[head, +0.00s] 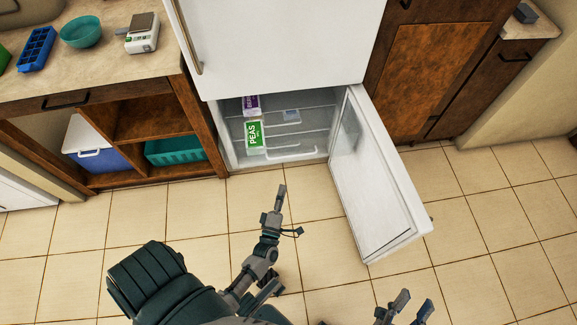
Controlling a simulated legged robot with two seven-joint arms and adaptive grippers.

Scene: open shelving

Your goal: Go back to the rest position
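My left gripper (279,199) is over the tiled floor in front of the open lower compartment of the white fridge (280,45). It looks empty, and its finger spacing is unclear from this angle. My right gripper (411,305) is at the bottom edge, right of centre, below the open door (378,185). Its two fingers are apart with nothing between them. Both grippers are clear of the fridge. Inside the compartment, a green peas box (254,135) stands at the left, with a purple box (251,104) behind it.
The open door juts out over the floor at the right. A wooden counter (75,78) at the left bears a blue tray (37,48), a teal bowl (82,31) and a scale (142,35). A blue cooler (92,158) and teal basket (176,151) sit below. Floor space in front is free.

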